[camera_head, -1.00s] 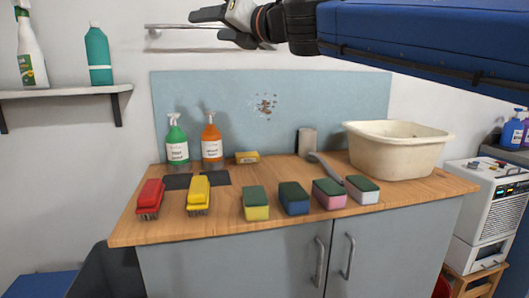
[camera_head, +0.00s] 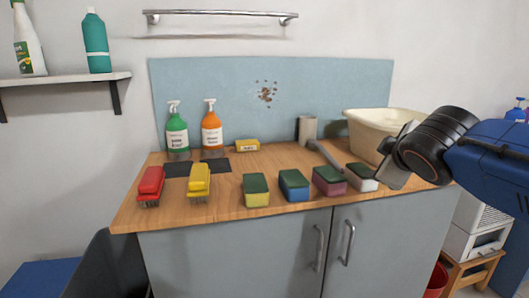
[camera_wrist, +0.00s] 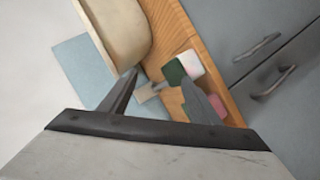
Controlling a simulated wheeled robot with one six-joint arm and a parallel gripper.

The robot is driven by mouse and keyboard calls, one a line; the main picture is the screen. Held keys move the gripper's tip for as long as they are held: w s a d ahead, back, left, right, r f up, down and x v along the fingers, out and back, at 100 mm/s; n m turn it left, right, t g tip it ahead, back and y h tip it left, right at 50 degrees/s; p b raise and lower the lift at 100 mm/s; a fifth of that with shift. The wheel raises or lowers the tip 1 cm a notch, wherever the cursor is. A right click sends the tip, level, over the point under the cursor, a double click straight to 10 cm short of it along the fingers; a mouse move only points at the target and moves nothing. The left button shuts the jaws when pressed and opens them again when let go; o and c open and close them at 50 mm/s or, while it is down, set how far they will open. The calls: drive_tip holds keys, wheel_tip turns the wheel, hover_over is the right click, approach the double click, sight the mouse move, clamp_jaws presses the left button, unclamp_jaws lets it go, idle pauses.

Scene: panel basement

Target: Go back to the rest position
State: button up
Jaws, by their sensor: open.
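My gripper (camera_head: 392,172) is at the right end of the wooden worktop (camera_head: 225,215) in the head view, in front of the cream basin (camera_head: 362,140) and beside the white sponge with a green top (camera_head: 359,178). My blue arm comes in from the right edge. In the wrist view my gripper (camera_wrist: 160,85) has its two dark fingers spread apart with nothing held between them. Beyond them lie the white and green sponge (camera_wrist: 188,66), the basin (camera_wrist: 120,28) and part of a pink sponge (camera_wrist: 218,106).
Sponges, a red brush (camera_head: 151,183) and a yellow brush (camera_head: 199,181) line the worktop's front. A rail (camera_head: 220,17) and a shelf (camera_head: 65,79) are on the wall. Cabinet handles (camera_head: 347,243) project below.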

drive_tip(key=s+f+m+g+y, duration=0.2)
drive_tip(key=s+f+m+g, duration=0.5)
drive_tip(key=s+f, duration=1.3)
wheel_tip(320, 180, down, 4)
drive_tip(key=m, duration=0.3)
drive_tip(key=shift+s+d+g, duration=0.3)
drive_tip(key=shift+s+d, duration=0.05)
drive_tip(key=shift+d, duration=0.05)
